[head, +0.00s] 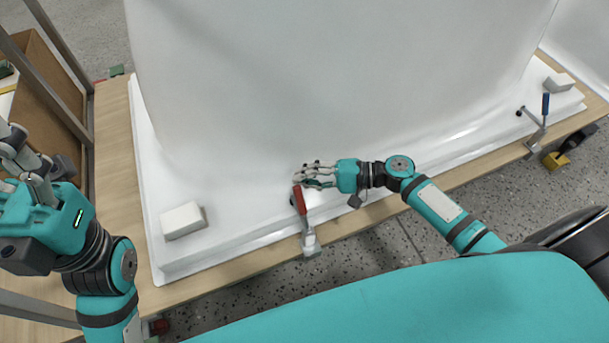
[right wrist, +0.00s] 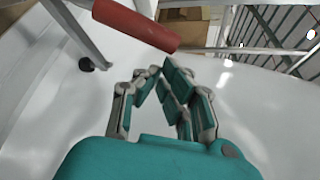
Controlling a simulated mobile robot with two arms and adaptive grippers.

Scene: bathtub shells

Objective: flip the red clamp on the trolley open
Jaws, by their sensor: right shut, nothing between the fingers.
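The red clamp's handle (head: 299,200) stands at the front edge of the trolley, by the rim of the white shell. Its metal base (head: 310,243) is on the wooden edge. My right gripper (head: 306,177) is just beyond the handle's upper end, low over the shell's flange, its fingers shut and empty. In the right wrist view the red handle (right wrist: 135,24) crosses above the fingertips (right wrist: 163,75), very close to them; I cannot tell whether they touch. My left gripper (head: 14,152) is at the left edge, partly cut off, away from the clamp, and its opening is unclear.
The white shell (head: 330,80) rises behind the clamp. White blocks lie on its flange at left (head: 183,220) and right (head: 559,83). A metal-framed rack with a brown box (head: 45,85) is at the left.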

